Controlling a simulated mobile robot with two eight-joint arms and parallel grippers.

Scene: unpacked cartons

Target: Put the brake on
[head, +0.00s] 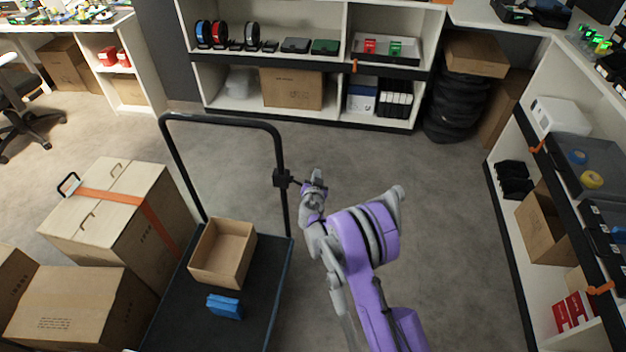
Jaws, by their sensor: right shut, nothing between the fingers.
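A flatbed cart stands left of centre, with a black tube handle (222,119) and a dark deck (256,308). A small black block, which looks like the brake (282,179), sits on the handle's right post, with a short dark lever pointing right. My right gripper (303,186) is shut and empty, at or very near the lever's end. I cannot tell whether it touches the lever. My purple and grey right arm reaches up from the bottom. My left gripper is not in view.
An open, empty carton (212,283) and a blue box (225,306) are on the cart deck. Large closed cartons (118,207) stand left of the cart. White shelves (340,130) line the back and right. The floor (440,220) right of my arm is clear.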

